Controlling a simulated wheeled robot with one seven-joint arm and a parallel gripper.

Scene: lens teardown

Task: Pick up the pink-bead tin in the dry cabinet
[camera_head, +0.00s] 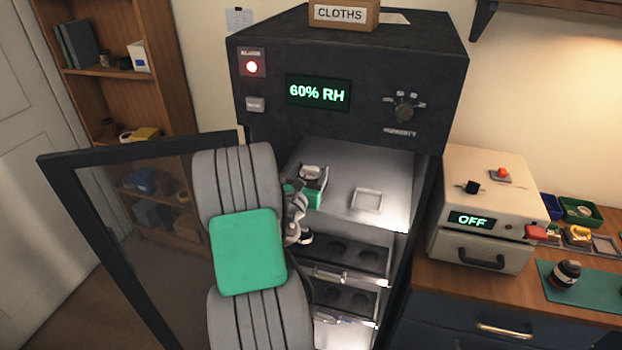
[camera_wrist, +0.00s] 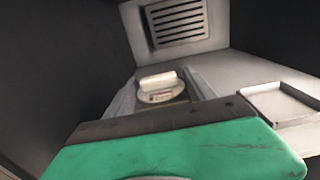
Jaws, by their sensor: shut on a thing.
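The dry cabinet (camera_head: 345,128) stands open at the front, its dark-framed door swung to the left. My gripper (camera_head: 311,182) reaches inside over the top shelf and is shut on a small round tin (camera_head: 312,171). In the wrist view my gripper (camera_wrist: 160,95) has its grey fingers on either side of the tin (camera_wrist: 158,88), which has a pale top with a white block-like part and a small label. The bead colour does not show in either view. The tin's lower part is hidden, so I cannot tell whether it touches the shelf.
A small empty square tray (camera_head: 367,200) lies on the shelf, right of my gripper. Below are drawers (camera_head: 345,258) with round recesses. The cabinet door (camera_head: 100,160) stands left of my arm. A vent (camera_wrist: 180,22) is in the back wall. A cream box reading OFF (camera_head: 485,210) stands outside right.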

